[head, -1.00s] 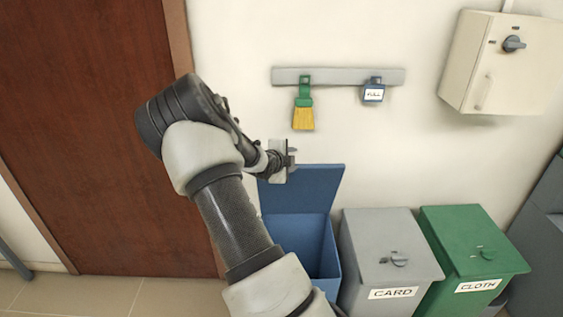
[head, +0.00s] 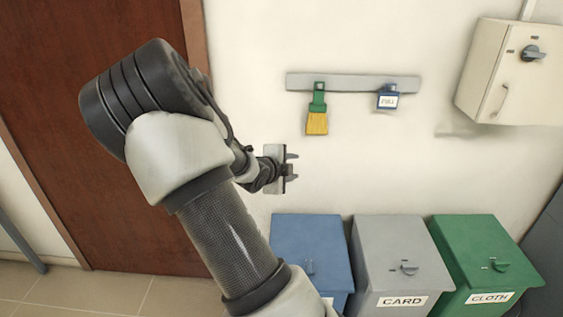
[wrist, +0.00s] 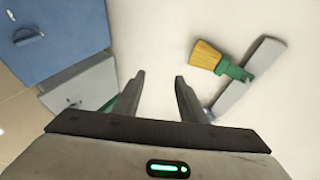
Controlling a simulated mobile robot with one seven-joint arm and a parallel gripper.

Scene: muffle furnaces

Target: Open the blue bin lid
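The blue bin (head: 309,252) stands against the wall at the left end of the row of bins. Its blue lid (head: 318,238) is down and shut, with a small handle (head: 310,267) on top. The blue lid also shows at the top left of the wrist view (wrist: 62,30), with its handle. My gripper (head: 292,168) is above and behind the blue bin, close to the wall, and touches nothing that I can see. Its two fingers stand apart and empty in the wrist view (wrist: 160,82).
A grey CARD bin (head: 398,250) and a green CLOTH bin (head: 480,250) stand to the right. A rail (head: 350,82) on the wall holds a brush (head: 317,122) and a tag marked FULL (head: 388,101). A wall cabinet (head: 505,75) is at upper right, a brown door (head: 80,130) at left.

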